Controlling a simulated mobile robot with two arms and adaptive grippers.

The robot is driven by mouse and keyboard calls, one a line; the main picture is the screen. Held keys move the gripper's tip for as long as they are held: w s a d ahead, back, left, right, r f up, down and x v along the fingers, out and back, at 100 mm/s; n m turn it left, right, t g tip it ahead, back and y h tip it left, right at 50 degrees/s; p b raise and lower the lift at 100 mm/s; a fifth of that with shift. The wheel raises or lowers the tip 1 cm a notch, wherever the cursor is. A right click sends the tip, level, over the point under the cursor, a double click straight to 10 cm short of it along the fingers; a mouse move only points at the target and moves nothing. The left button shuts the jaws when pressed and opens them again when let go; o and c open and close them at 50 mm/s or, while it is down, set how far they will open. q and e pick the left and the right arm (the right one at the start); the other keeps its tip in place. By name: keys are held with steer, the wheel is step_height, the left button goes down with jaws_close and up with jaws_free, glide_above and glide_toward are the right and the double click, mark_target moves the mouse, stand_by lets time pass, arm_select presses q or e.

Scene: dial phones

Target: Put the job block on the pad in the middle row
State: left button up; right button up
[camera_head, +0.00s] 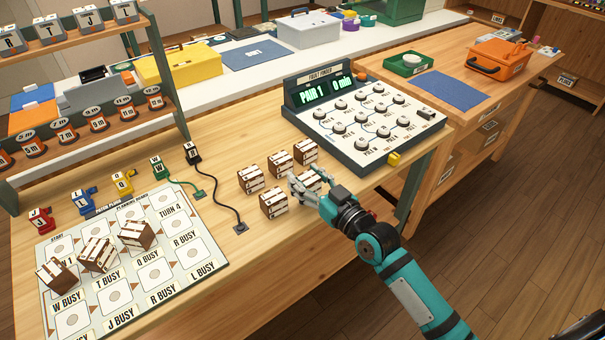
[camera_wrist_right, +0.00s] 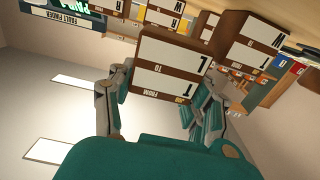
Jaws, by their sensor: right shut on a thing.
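My right gripper (camera_head: 300,184) is shut on a brown and white block (camera_head: 312,177) at the group of blocks in the middle of the bench. In the right wrist view this block (camera_wrist_right: 165,65) sits between the fingers, its labelled face upside down with "FROM" and "TO" on it. I cannot tell if it touches the bench. Which block is the job block is not clear. The pad board (camera_head: 207,265) lies at the left, with rows of pads marked "BUSY". My left gripper is not in view.
Several similar blocks (camera_head: 273,203) stand close around my right gripper. A fault finder console (camera_head: 365,118) is behind it.

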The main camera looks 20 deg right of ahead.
steer(key=s+d+r+m+h+p, duration=0.1)
steer(key=s+r+m+h, duration=0.1)
steer(key=s, duration=0.7)
steer(key=s+r+m+t+h+p, duration=0.1)
steer(key=s+h, duration=0.3)
steer(key=s, duration=0.6)
steer(key=shift+d+r+m+p, duration=0.4)
steer(key=shift+r+m+p, duration=0.1)
steer(key=shift+r, duration=0.4)
steer(key=shift+w, duration=0.1)
steer(key=w+f+n+g+y+b, duration=0.1)
steer(key=w+f+n+y+b, duration=0.2)
steer(key=w+n+y, duration=0.1)
steer(key=shift+w+a+f+y, duration=0.15)
steer(key=shift+w+a+y, duration=0.3)
steer(key=shift+w+y, duration=0.5)
steer(key=shift+s, duration=0.1)
